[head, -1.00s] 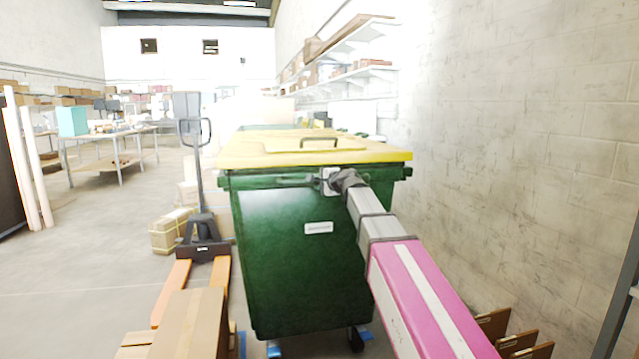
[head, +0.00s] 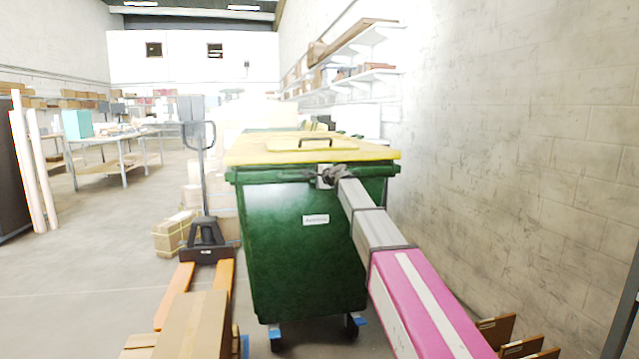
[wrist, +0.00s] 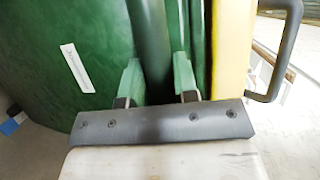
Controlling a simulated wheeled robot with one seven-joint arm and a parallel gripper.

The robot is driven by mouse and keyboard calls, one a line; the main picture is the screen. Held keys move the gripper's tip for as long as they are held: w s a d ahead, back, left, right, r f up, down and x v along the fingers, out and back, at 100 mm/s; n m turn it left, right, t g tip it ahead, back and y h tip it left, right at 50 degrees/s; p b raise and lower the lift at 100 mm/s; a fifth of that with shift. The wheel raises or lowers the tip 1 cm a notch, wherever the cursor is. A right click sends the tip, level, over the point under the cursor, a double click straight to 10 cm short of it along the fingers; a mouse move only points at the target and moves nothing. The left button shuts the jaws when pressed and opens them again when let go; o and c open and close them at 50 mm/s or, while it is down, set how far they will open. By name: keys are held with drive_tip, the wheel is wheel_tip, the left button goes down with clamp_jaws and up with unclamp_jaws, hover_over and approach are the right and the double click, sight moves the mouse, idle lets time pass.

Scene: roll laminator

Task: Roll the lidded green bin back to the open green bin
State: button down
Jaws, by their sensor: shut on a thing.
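The lidded green bin (head: 300,245) stands upright on small wheels in the middle of the head view, its yellow lid (head: 275,152) closed. My gripper (head: 333,174) is at the bin's near top edge, just under the lid. In the wrist view my gripper (wrist: 158,90) is shut on the bin's dark green bar handle, with a finger on either side of it. The lid's dark handle (wrist: 285,50) shows at the right there. Behind the bin, a green edge (head: 270,130) shows; it may be the open green bin, mostly hidden.
An orange pallet jack (head: 205,250) with cardboard boxes (head: 195,325) on it stands close to the bin's left. A bare wall runs along the right, with wall shelves (head: 370,75) farther back. Brown panels (head: 520,345) lean at the lower right. Open floor lies at the left.

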drive_tip(key=w+a, duration=0.3)
drive_tip(key=w, duration=0.9)
drive_tip(key=w+a, duration=0.4)
drive_tip(key=w, duration=0.8)
drive_tip(key=shift+w, duration=0.4)
drive_tip(key=c, duration=0.9)
unclamp_jaws()
drive_tip(key=shift+s+d, duration=0.1)
drive_tip(key=shift+s, duration=0.05)
drive_tip(key=v, duration=1)
drive_tip(key=shift+s+d+r, duration=0.1)
drive_tip(key=shift+s+d, duration=0.05)
drive_tip(key=shift+s, duration=0.1)
